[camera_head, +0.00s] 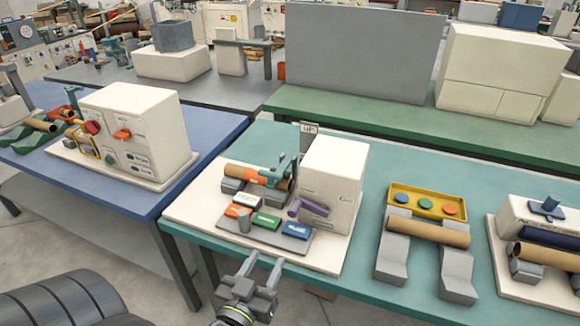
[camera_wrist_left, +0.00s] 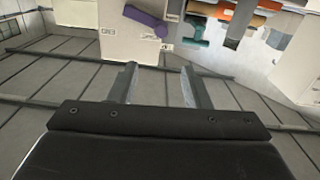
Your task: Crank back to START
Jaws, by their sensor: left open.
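The winder stands on a white board on the teal table, with a white housing (camera_head: 333,175) at its right. A purple handle (camera_head: 308,208) projects from the housing's left side; it also shows at the top of the left wrist view (camera_wrist_left: 146,21). I cannot read a START mark. A brown tube (camera_head: 240,172) lies on grey supports, with orange and teal parts beside it. In front is a grey panel with several coloured blocks, including a green block (camera_head: 265,221) and a blue block (camera_head: 296,230). My left gripper (camera_head: 263,266) is open and empty, at the board's front edge, apart from the handle.
Right of the winder, another brown tube (camera_head: 428,232) rests on grey blocks before a yellow button box (camera_head: 425,202). A white machine (camera_head: 532,222) stands at far right. A blue table (camera_head: 215,128) with another machine (camera_head: 133,128) is at left. The floor in front is open.

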